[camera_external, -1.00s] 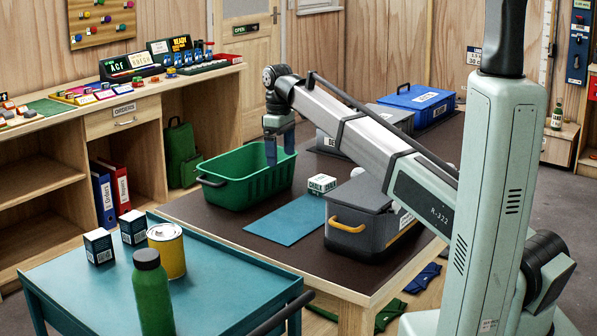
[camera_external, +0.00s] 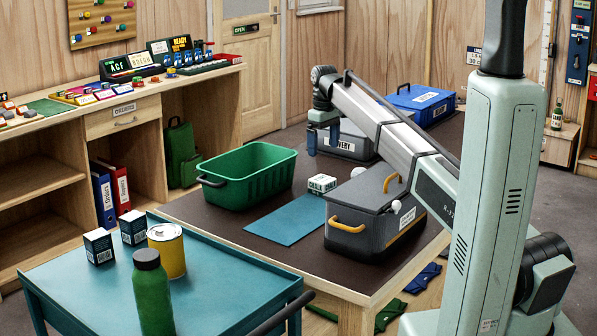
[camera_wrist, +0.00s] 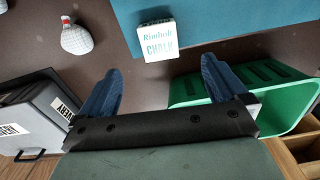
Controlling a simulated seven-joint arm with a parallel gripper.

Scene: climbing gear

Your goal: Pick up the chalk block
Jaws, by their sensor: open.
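My gripper (camera_external: 323,150) is open and empty, raised behind the chalk block in the outside view. Its two blue fingers are spread apart in the wrist view (camera_wrist: 160,72), and nothing is between their tips.
The green bin (camera_external: 248,182) stands left of the chalk block. A grey box with yellow handles (camera_external: 362,232) stands to the right. A grey labelled box (camera_external: 350,144) and a blue box (camera_external: 421,101) are behind. A white speckled object (camera_wrist: 76,38) lies near the block.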

